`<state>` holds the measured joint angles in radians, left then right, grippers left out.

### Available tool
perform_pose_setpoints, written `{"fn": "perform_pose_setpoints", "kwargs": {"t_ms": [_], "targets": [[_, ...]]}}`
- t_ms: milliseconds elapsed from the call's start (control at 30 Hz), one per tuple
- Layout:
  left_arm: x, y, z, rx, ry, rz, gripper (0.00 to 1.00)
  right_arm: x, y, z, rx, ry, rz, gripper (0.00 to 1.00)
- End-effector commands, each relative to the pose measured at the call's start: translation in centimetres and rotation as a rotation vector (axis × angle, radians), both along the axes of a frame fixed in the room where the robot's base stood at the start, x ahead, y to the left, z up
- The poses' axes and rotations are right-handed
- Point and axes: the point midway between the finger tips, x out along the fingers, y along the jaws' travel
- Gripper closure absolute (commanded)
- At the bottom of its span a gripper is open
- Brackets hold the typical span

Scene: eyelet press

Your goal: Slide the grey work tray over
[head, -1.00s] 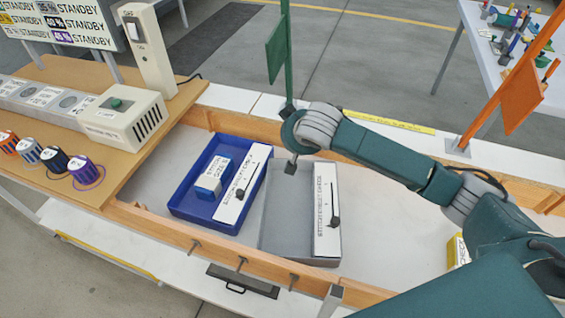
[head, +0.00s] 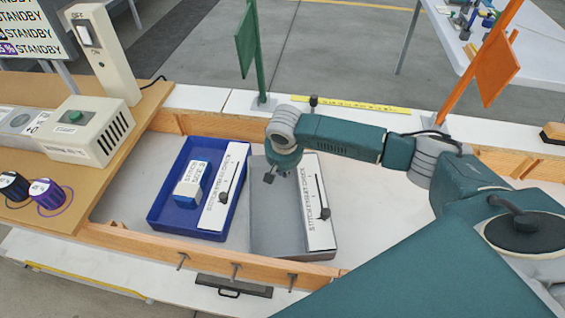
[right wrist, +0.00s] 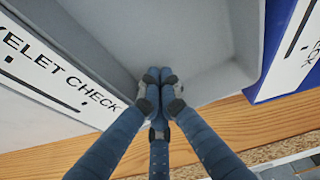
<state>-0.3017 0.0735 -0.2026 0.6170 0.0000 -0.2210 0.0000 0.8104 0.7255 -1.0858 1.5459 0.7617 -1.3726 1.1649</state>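The grey work tray (head: 277,240) stands inside the wooden-railed area, just right of the blue tray (head: 165,220). A white panel (head: 313,205) with a black slider lies along its right side; the right wrist view shows its lettering, ending in "EYELET CHECK" (right wrist: 65,75). My right gripper (head: 272,178) hangs at the far end of the grey tray. In the right wrist view, its fingers (right wrist: 158,75) are drawn together, pointing into the grey tray (right wrist: 190,25), with nothing visible between them. I cannot tell whether they touch the tray. My left gripper is not in view.
The blue tray holds a blue-and-white box (head: 192,182) and a white slider panel (head: 222,190). Wooden rails (head: 210,255) border the area. A green post (head: 256,60) and an orange post (head: 470,90) stand behind. White surface right of the grey tray looks clear, partly hidden by my arm.

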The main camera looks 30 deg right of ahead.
Motion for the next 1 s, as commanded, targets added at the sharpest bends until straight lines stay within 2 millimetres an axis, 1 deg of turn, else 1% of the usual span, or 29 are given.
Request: {"fn": "perform_pose_setpoints", "kwargs": {"t_ms": [33, 100, 167, 300, 500, 633, 800, 900, 1000], "targets": [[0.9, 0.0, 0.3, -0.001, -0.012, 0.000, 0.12, 0.9, -0.4, 0.4, 0.000, -0.004, -0.002, 1.00], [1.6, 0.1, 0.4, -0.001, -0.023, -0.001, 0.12, 1.5, -0.6, 0.3, 0.000, -0.002, -0.001, 1.00], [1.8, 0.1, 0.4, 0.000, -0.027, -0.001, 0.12, 1.9, -0.8, 0.3, 0.001, -0.004, 0.001, 1.00], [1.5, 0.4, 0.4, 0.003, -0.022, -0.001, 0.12, 2.4, -1.0, 0.2, 0.001, -0.002, 0.001, 1.00], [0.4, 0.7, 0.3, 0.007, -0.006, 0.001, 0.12, 2.4, -1.0, 0.2, 0.001, -0.002, 0.002, 1.00], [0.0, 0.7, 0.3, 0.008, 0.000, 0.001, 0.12, 2.5, -1.0, 0.3, 0.001, -0.002, 0.002, 1.00], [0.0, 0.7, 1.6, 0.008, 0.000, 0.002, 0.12, 3.7, -1.4, 0.7, 0.004, -0.005, 0.000, 1.00], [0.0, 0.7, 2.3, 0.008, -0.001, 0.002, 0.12, 4.5, -1.8, 0.7, 0.003, -0.005, -0.002, 1.00], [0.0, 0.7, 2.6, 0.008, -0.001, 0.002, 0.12, 4.9, -2.0, 0.4, 0.003, -0.002, -0.001, 1.00]]}}
